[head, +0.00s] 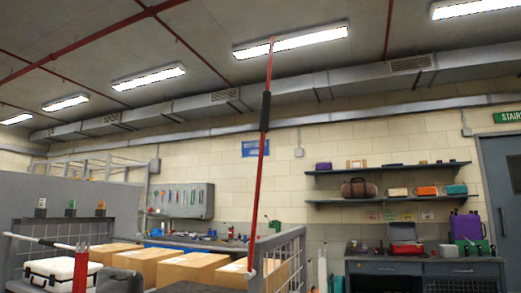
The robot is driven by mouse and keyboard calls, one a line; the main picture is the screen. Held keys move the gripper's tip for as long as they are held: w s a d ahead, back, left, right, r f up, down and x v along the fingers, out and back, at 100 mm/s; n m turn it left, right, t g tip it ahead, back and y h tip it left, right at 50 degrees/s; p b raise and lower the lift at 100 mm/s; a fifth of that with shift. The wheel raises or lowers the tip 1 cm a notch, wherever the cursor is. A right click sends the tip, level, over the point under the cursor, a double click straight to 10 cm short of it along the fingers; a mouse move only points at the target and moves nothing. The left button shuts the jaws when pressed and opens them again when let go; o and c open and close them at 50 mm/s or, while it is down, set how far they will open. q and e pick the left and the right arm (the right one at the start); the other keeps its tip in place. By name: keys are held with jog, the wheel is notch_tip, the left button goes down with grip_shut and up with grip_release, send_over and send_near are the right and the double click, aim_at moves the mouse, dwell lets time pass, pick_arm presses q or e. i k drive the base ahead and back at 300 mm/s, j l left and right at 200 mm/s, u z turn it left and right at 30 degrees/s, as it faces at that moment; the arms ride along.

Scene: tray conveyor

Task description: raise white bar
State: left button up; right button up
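A white bar (30,239) with a dark band lies nearly level at the lower left. Its right end meets an upright red post (81,268). A long red bar (259,165) with a black sleeve stands almost upright near the middle, tilted slightly right, its top in front of a ceiling lamp. Its lower end is by a grey mesh panel (285,260). Neither of my grippers shows in the head view.
A white case (62,272) and several cardboard boxes (190,268) stand behind the white bar. A workbench (425,267) and shelves (390,168) line the back wall. A grey door (500,180) is at the far right.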

aim_at(50, 243)
jog(key=i+j+u, duration=0.2)
jog(key=u, duration=0.25)
jog(key=i+j+u, duration=0.3)
jog(key=u, duration=0.15)
jog(key=i+j+u, duration=0.2)
jog(key=u, duration=0.25)
jog(key=i, duration=0.1)
